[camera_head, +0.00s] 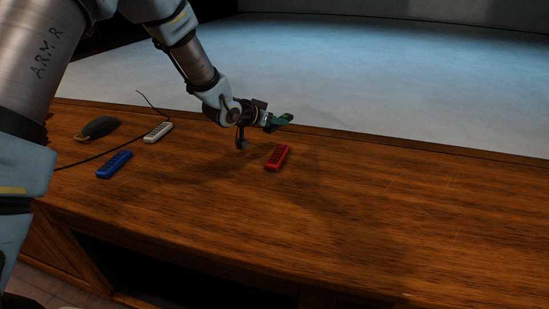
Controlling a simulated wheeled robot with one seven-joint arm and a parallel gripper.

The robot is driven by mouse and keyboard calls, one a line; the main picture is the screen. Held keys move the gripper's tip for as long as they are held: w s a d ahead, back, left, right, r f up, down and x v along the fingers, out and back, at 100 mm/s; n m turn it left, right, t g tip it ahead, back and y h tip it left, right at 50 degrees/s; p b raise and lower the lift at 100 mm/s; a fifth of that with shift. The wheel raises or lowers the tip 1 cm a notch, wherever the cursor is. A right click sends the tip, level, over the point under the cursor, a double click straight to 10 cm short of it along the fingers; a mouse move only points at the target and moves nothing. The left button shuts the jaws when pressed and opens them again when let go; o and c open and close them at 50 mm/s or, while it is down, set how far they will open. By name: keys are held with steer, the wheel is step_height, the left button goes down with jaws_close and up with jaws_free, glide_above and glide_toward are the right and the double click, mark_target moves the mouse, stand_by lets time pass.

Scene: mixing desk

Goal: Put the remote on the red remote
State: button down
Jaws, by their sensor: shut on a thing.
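The red remote (277,157) lies flat on the wooden desk, near the middle of the view. My gripper (268,119) is above the desk, just above and slightly left of the red remote in the picture. It is shut on a small green remote (282,120), which is tilted and partly hidden by the fingers. The green remote is apart from the red one. Its exact height above the desk is hard to tell.
A blue remote (114,164) and a white remote (158,132) lie on the left of the desk (400,220). A dark mouse-like object (97,128) and a thin black cable (100,157) are nearby. The desk's right side is clear. A raised edge runs along the back.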

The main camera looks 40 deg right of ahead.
mark_target(275, 155)
step_height(275, 155, down, 10)
steer(key=p, duration=0.3)
steer(key=shift+f, duration=0.1)
steer(key=shift+f, duration=0.15)
steer(key=shift+c, duration=2.3)
jaws_free()
steer(key=shift+a+r, duration=0.15)
steer(key=shift+r, duration=0.1)
steer(key=b+v, duration=0.3)
steer(key=v, duration=0.8)
steer(key=shift+a, duration=0.3)
steer(key=shift+r, duration=0.15)
